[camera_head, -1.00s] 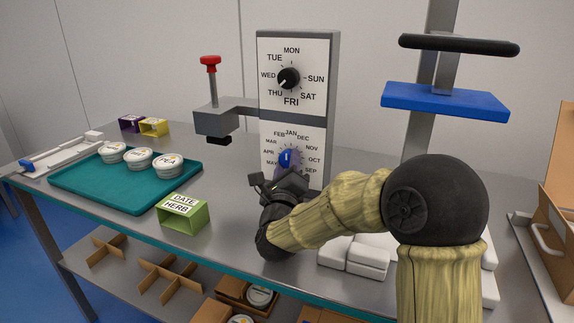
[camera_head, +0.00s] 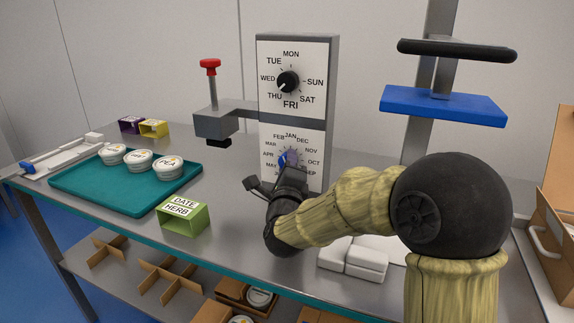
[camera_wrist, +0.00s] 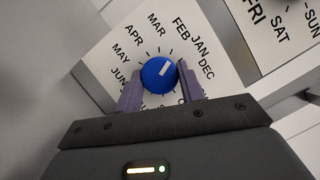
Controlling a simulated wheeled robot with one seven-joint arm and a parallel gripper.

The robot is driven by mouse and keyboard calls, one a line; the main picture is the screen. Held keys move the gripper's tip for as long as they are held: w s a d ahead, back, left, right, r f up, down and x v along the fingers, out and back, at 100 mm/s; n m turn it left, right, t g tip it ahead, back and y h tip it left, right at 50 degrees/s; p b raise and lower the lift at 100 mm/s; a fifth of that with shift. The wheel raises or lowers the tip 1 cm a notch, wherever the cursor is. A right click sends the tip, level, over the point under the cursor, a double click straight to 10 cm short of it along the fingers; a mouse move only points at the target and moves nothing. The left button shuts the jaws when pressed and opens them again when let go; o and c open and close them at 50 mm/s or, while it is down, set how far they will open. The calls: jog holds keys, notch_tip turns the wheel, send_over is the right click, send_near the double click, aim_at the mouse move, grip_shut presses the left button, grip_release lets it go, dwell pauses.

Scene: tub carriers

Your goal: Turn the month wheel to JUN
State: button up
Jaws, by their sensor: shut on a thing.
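The month wheel is a blue knob (camera_wrist: 158,75) with a white pointer line, set on a white dial face (camera_wrist: 133,53) ringed by month labels. In the wrist view the pointer aims up and right, about between FEB and JAN. The JUN label (camera_wrist: 120,77) is at the left of the dial, partly hidden by a finger. My gripper (camera_wrist: 159,86) is shut on the knob, with one purple finger on each side. In the head view the knob (camera_head: 283,160) is mostly covered by my gripper (camera_head: 287,166), and the lower labels are hidden.
Above it is a black weekday knob (camera_head: 288,82) on the same grey post. A stamp with a red handle (camera_head: 210,65) juts out left.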

jog(key=n+g+h+p, duration=0.1)
jog(key=n+g+p, duration=0.1)
jog(key=n+p, duration=0.3)
jog(key=r+n+g+h+p, duration=0.1)
jog(key=n+p, duration=0.5)
jog(key=p, duration=0.8)
jog(key=n+g+h+p, duration=0.2)
jog(key=n+g+p, duration=0.2)
jog(key=p, duration=0.5)
jog(key=shift+a+r+n, duration=0.15)
jog(key=shift+a+n, duration=0.05)
jog(key=shift+n, duration=0.4)
jog(key=shift+a+r+n, duration=0.15)
jog(key=shift+n, duration=0.45)
jog(key=n+h+p, duration=0.1)
jog(key=p, duration=0.3)
jog(key=shift+f+n+h+p, duration=0.15)
jog(key=shift+n+h+p, duration=0.15)
jog(key=shift+n, duration=0.1)
jog(key=shift+w+f+n+h+p, duration=0.15)
jog(key=shift+n+h+p, duration=0.2)
jog(key=shift+p, duration=0.4)
jog(key=shift+f+g, duration=0.15)
jog(key=shift+g, duration=0.15)
jog(key=o, duration=1)
jog(key=shift+c, duration=0.2)
jog(key=shift+a, duration=0.1)
